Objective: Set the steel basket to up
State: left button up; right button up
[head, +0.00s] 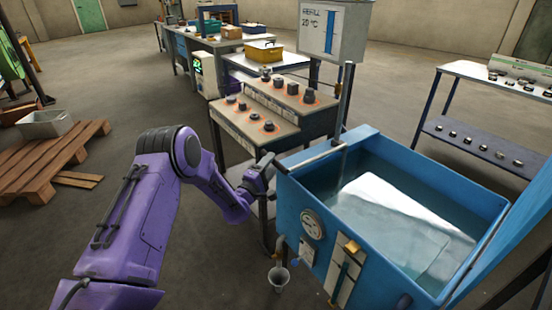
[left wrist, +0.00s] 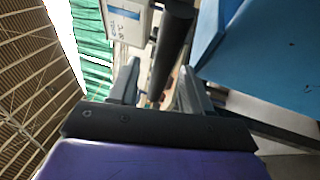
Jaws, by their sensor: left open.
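The blue quench tank (head: 300,200) stands at the right of the head view, filled with clear water. A pale slab-like shape (head: 400,235) shows under the water; I cannot tell whether it is the steel basket. My left gripper (head: 268,168) is at the bar's left end. In the left wrist view the open fingers (left wrist: 158,88) have a dark bar (left wrist: 172,50) between them; contact is unclear. My right gripper is not in view.
A stepped bench with dark parts (head: 262,128) stands behind the gripper. A shelf rack (head: 480,140) is at right, a wooden pallet (head: 50,160) at left.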

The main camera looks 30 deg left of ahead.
pick_arm(q)
jog(key=w, duration=0.4)
jog(key=shift+r, duration=0.3)
grip_shut()
notch_tip(320, 180, up, 24)
jog(key=p, duration=1.4)
jog(key=shift+f, duration=0.2)
jog(key=shift+r, duration=0.1)
grip_release()
jog(key=shift+s, duration=0.1)
